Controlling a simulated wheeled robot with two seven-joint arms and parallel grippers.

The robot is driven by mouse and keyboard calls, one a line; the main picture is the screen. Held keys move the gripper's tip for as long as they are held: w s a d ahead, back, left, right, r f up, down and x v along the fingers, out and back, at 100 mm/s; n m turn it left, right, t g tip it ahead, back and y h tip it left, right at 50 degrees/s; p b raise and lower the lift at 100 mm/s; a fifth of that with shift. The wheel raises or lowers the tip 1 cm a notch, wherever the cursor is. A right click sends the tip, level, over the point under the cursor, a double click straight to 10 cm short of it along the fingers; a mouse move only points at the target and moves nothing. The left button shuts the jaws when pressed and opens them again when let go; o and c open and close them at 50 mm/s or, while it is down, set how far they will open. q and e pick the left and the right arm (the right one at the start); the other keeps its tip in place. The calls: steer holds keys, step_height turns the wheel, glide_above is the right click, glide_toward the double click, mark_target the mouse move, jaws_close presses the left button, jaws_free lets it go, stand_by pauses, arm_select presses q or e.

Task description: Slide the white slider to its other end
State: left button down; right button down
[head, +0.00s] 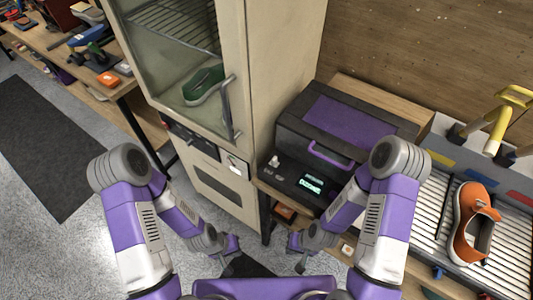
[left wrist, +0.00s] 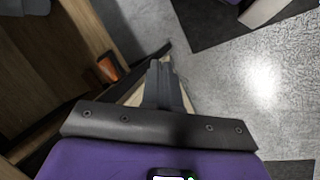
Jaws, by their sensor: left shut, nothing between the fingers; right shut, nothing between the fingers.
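A small white knob (head: 274,161) stands up from the left end of the black machine's top panel. A flat white piece (head: 235,168) sits on the cream cabinet's front. I cannot tell for sure which is the slider, and no slot is clear. My left gripper (head: 229,268) is shut and empty, low in front of the cabinet and well below both white parts. Its shut fingers also show in the left wrist view (left wrist: 163,88). My right gripper (head: 301,264) is shut and empty, low in front of the black machine's table. Neither touches anything.
The black machine (head: 290,130) has a purple lid, a purple handle (head: 331,156) and a lit display (head: 312,183). The cabinet (head: 265,90) has a glass door with a green shoe (head: 204,85) inside. An orange shoe (head: 473,222) lies on the rack at right.

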arm_select(q)
steer(key=w+d+r+g+h, duration=0.1)
steer(key=w+d+h, duration=0.2)
steer(key=w+d, duration=0.1)
steer(key=t+h, duration=0.3)
steer(key=h, duration=0.8)
glide_toward(274, 163)
steer(key=shift+m, duration=0.4)
steer(key=w+d, duration=0.1)
steer(key=d, duration=0.2)
steer(key=w+d+b, duration=0.1)
steer(key=d, duration=0.1)
steer(key=shift+w+d, duration=0.3)
steer(key=shift+d, duration=0.05)
steer(key=shift+s+d, duration=0.8)
steer(key=shift+d, duration=0.25)
steer(key=shift+a, duration=0.1)
